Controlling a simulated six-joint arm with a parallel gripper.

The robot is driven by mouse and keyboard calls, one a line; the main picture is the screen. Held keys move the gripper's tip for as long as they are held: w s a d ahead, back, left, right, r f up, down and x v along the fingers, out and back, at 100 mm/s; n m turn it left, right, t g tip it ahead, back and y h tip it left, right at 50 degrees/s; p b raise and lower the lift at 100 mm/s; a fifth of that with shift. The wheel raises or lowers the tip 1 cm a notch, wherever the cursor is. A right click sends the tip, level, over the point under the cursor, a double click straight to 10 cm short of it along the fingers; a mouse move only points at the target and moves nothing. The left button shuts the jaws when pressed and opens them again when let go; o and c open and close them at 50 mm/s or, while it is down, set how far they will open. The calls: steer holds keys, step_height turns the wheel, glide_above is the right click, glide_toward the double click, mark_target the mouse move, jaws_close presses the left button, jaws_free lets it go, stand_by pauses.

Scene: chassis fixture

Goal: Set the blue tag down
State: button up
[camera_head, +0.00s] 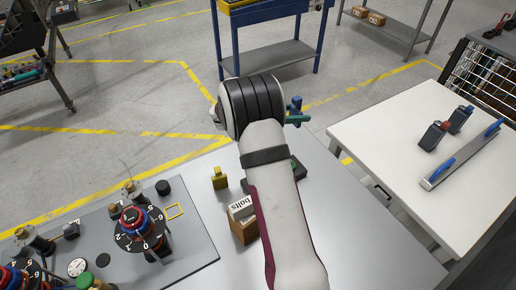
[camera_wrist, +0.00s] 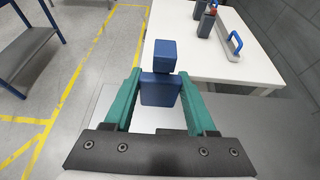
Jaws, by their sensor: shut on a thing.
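The blue tag (camera_wrist: 160,92) is a flat block with a smaller blue block at its top. In the wrist view it is held between the two green fingers of my gripper (camera_wrist: 160,86). In the head view the blue tag (camera_head: 296,103) shows just right of my dark ribbed wrist, with a green finger of my gripper (camera_head: 298,119) beside it. The rest of the gripper is hidden behind the wrist. The tag appears raised, near the far edge of the grey table (camera_head: 345,228). A similar yellow tag (camera_head: 219,178) stands on that table.
A bolts box (camera_head: 242,215) and a dark object (camera_head: 298,168) are close to my arm.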

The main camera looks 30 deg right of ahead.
step_height(320, 180, down, 5)
steer(key=shift+d+r, duration=0.1)
steer(key=w+a+f, duration=0.2)
steer(key=w, duration=0.1)
steer(key=w+a+f, duration=0.2)
steer(key=w, duration=0.1)
steer(key=w+a+f, duration=0.2)
steer(key=w+f, duration=0.1)
steer(key=shift+w+a, duration=0.1)
steer(key=shift+a, duration=0.15)
step_height(320, 180, down, 4)
steer(key=shift+w+a+f, duration=0.1)
steer(key=shift+w, duration=0.05)
steer(key=shift+f, duration=0.1)
steer(key=o, duration=1.3)
